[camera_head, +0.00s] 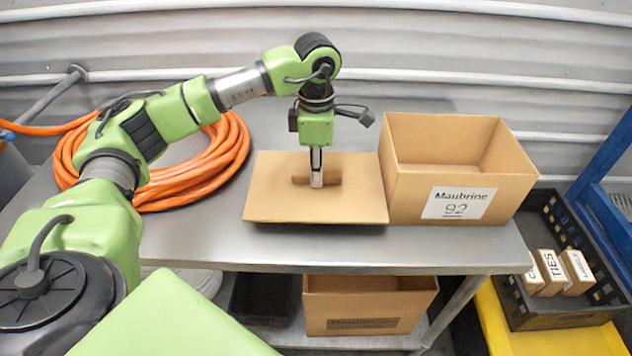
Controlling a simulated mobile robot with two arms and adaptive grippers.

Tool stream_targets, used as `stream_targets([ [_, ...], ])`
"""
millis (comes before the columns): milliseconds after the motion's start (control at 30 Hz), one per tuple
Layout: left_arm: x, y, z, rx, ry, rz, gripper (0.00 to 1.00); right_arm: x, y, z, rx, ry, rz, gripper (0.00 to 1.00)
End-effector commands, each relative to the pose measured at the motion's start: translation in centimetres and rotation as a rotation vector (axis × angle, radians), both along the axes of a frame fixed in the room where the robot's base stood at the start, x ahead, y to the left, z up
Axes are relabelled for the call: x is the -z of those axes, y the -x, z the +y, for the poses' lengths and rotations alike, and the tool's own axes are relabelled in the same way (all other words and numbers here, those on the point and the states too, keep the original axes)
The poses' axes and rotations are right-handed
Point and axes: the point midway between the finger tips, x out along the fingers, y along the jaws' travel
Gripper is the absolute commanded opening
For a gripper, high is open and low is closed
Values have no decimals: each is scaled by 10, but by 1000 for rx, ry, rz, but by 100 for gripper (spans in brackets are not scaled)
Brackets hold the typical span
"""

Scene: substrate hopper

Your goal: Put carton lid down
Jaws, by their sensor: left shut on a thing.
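The carton lid (273,198) is a flat brown cardboard panel with a short raised handle in its middle. It is level and at or just above the grey metal table (432,258), left of the open carton; I cannot tell whether it touches the table. My left gripper (317,180) points straight down and is shut on the lid's handle. The carton (410,196) stands open and upright on the table, with a white label reading "Maubrine 92" on its front. My right gripper is not in view.
A coiled orange hose (185,190) lies on the table's left. A lower shelf holds another brown box (370,310) and a black bin (262,300). At the right, a black crate (545,318) holds small boxes, near a blue frame (605,190).

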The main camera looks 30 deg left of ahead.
Motion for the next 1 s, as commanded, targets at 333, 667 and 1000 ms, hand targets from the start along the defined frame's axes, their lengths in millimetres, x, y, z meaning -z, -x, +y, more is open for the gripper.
stream_targets([
  [333,38,1,1,0,-2,1,0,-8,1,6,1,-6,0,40],
  [667,43,0,0,0,-1,1,0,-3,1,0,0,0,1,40],
  [1000,41,0,0,0,0,1,27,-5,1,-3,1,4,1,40],
])
